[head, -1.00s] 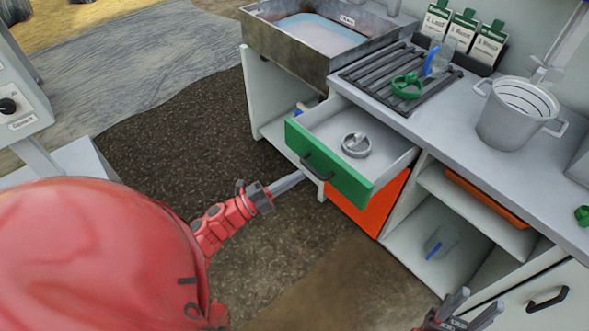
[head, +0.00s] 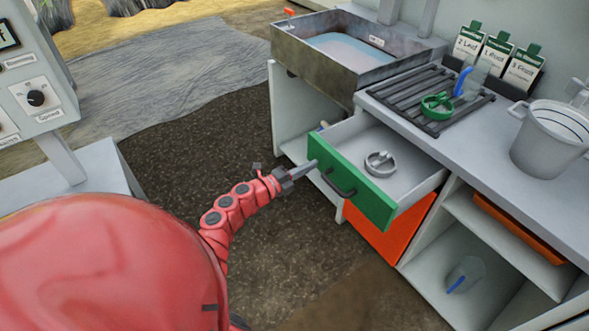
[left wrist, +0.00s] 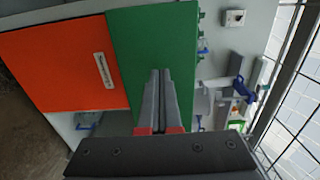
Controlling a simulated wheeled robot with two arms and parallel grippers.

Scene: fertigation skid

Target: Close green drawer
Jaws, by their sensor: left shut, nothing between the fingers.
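The green drawer (head: 372,201) is pulled out of the bench, with its inside showing and a dark handle (head: 338,182) on its front. A grey round valve-like part (head: 380,163) lies in it. My left gripper (head: 314,164) is shut and empty, its tips at the left part of the green front, left of the handle. In the left wrist view the closed fingers (left wrist: 160,72) point at the green front (left wrist: 150,38); I cannot tell whether they touch it. The handle is not visible there. My right gripper is out of view.
An orange drawer (head: 390,232) sits below the green one. The bench top holds a metal sink (head: 318,62), a dark rack (head: 415,100) with a green ring-shaped part (head: 437,106), and a grey bucket (head: 548,140). Open shelves are at right. The floor before the drawer is clear.

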